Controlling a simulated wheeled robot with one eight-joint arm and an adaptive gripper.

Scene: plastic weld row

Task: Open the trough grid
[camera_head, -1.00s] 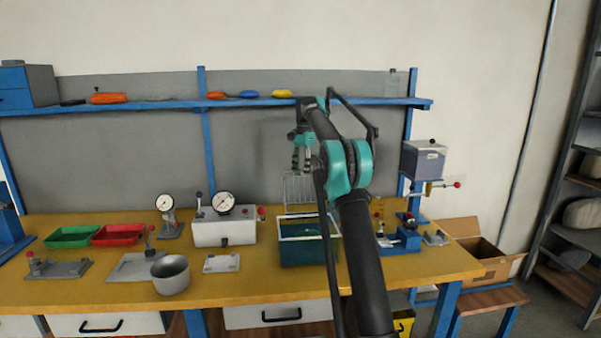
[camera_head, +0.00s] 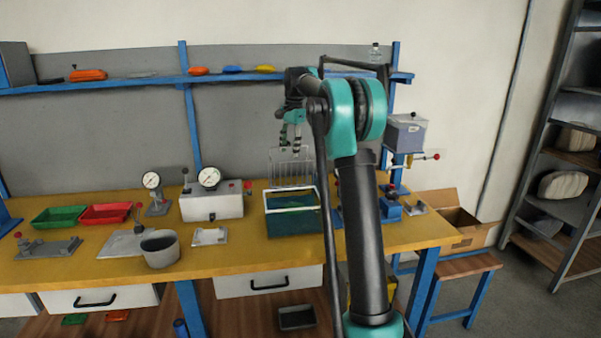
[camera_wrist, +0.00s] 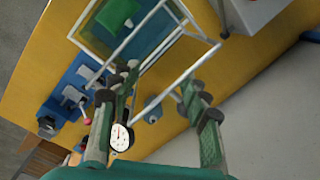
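The trough (camera_head: 292,222) is a dark green box with a white rim near the bench's right side. Its white wire grid (camera_head: 291,172) stands upright at the trough's back edge, so the trough's top is uncovered. My gripper (camera_head: 290,146) is at the grid's top edge, pointing down. In the wrist view my gripper (camera_wrist: 158,90) has its two fingers well apart, with nothing clamped between them. The grid's bars (camera_wrist: 205,63) cross near the fingertips; I cannot tell whether they touch. The trough (camera_wrist: 95,42) shows beyond, with a green piece inside.
A grey gauge box (camera_head: 212,206) and grey pot (camera_head: 160,248) stand left of the trough. A blue fixture (camera_head: 389,209) is right of it, partly behind my arm. A blue shelf (camera_head: 150,84) runs above. Red (camera_head: 105,213) and green (camera_head: 58,217) trays lie farther left.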

